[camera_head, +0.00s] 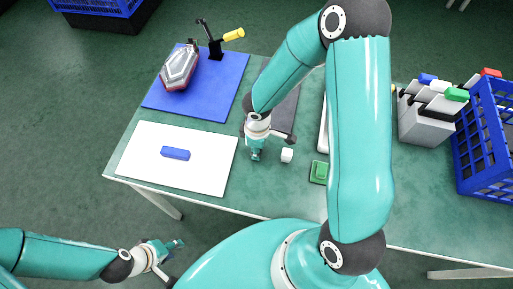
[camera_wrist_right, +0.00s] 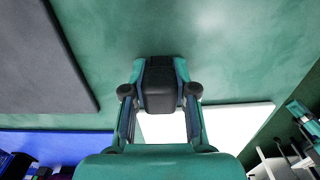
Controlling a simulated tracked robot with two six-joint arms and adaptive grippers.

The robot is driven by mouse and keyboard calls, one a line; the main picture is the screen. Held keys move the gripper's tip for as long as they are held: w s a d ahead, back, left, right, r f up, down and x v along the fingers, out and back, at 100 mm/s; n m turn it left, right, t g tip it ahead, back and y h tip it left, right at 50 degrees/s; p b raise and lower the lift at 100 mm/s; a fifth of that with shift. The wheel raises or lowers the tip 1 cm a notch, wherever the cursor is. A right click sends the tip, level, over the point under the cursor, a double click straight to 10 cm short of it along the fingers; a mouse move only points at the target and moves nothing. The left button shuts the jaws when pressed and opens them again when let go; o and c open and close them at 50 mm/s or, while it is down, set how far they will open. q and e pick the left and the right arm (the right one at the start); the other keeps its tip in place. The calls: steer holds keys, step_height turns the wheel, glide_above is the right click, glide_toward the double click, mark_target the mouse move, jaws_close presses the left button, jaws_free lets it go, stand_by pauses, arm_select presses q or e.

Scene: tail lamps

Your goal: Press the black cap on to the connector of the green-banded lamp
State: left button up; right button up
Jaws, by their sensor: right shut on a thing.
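My right gripper (camera_head: 256,155) is low over the green table, between the white mat and a small white block. In the right wrist view its fingers (camera_wrist_right: 160,112) are shut on a black block-like piece (camera_wrist_right: 160,88), which looks like the black cap. In the head view this piece cannot be made out. A tail lamp (camera_head: 180,68) with a clear and red lens lies on the blue mat (camera_head: 222,102). No green band can be made out on it, and its connector is not clear. My left gripper (camera_head: 176,246) is off the table's front edge; its fingers are too small to judge.
A toggle clamp (camera_head: 216,48) with a yellow handle stands beside the lamp. A white mat (camera_head: 130,160) bears a blue block (camera_head: 175,153). A white block (camera_head: 287,155), a green box (camera_head: 319,172), a grey rack (camera_head: 425,127) and a blue crate (camera_head: 490,130) are to the right.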

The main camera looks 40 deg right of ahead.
step_height(320, 180, up, 30)
steer(key=p, duration=1)
steer(key=shift+p, duration=0.4)
